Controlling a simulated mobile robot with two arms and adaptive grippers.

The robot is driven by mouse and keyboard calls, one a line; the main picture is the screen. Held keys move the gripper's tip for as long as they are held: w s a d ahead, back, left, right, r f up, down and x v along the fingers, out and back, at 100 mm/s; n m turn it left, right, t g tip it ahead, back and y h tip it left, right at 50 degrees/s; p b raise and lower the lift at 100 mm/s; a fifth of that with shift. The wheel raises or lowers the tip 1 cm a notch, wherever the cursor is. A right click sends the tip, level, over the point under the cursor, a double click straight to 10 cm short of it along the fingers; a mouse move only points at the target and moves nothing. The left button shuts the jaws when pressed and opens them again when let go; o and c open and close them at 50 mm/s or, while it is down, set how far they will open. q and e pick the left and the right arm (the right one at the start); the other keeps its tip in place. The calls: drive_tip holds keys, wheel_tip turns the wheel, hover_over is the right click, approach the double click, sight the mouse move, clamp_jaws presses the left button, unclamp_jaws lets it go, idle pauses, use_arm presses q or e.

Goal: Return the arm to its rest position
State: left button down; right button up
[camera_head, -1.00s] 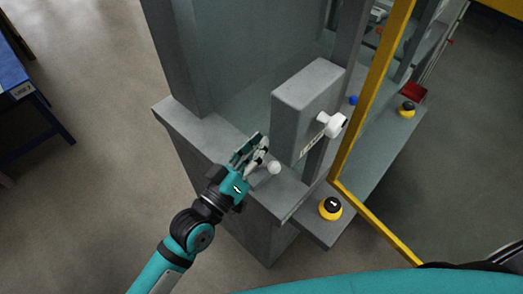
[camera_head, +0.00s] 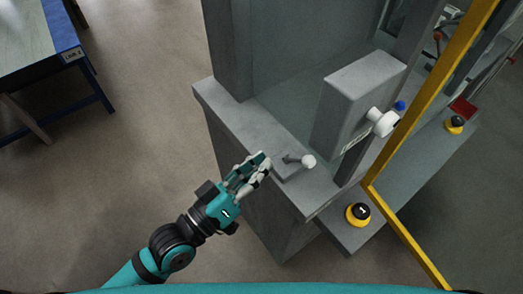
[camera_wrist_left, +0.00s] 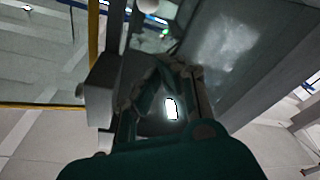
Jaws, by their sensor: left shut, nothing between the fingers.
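My left arm comes in from the lower left in the head view. Its left gripper (camera_head: 256,172) is shut and empty, beside the grey machine's ledge (camera_head: 235,128). A small lever with a white ball knob (camera_head: 308,161) stands on the ledge, a little to the right of the fingertips and apart from them. In the left wrist view the gripper fingers (camera_wrist_left: 165,80) show dark in the middle, and a white knob (camera_wrist_left: 148,5) shows at the top edge. My right gripper is in neither view.
A grey box (camera_head: 350,100) with a white knob (camera_head: 382,122) stands on the machine. Yellow-and-black buttons (camera_head: 358,214) sit on the lower shelf. A yellow frame (camera_head: 425,110) rises at the right. A blue-edged table (camera_head: 65,60) stands at the upper left. The floor between is clear.

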use_arm(q)
drive_tip(key=w+a+f+g+y, duration=0.1)
drive_tip(key=w+a+f+y, duration=0.15)
drive_tip(key=f, duration=0.75)
drive_tip(key=w+a+f+y, duration=0.1)
drive_tip(key=a+f+y, duration=0.25)
drive_tip(key=f, duration=0.55)
drive_tip(key=w+a+f+g+y, duration=0.15)
drive_tip(key=a+f, duration=0.25)
drive_tip(key=f, duration=0.6)
drive_tip(key=s+a+f+g+y, duration=0.1)
drive_tip(key=s+a+f+y, duration=0.2)
drive_tip(key=f, duration=0.5)
drive_tip(key=s+a+f+g+y, duration=0.1)
drive_tip(key=s+a+f+g, duration=0.2)
drive_tip(key=f, duration=0.5)
drive_tip(key=s+a+f+g+y, duration=0.1)
drive_tip(key=s+a+f+g, duration=0.1)
drive_tip(key=s+f, duration=0.3)
drive_tip(key=s+a+f+g+y, duration=0.1)
drive_tip(key=s+f, duration=0.4)
drive_tip(key=s, duration=0.8)
drive_tip(key=s+a+f+g+y, duration=0.1)
drive_tip(key=s+a+f+g, duration=0.2)
drive_tip(key=s+f, duration=0.3)
drive_tip(key=s+a, duration=0.1)
drive_tip(key=s, duration=0.3)
drive_tip(key=shift+a, duration=0.2)
drive_tip(key=shift+w, duration=0.1)
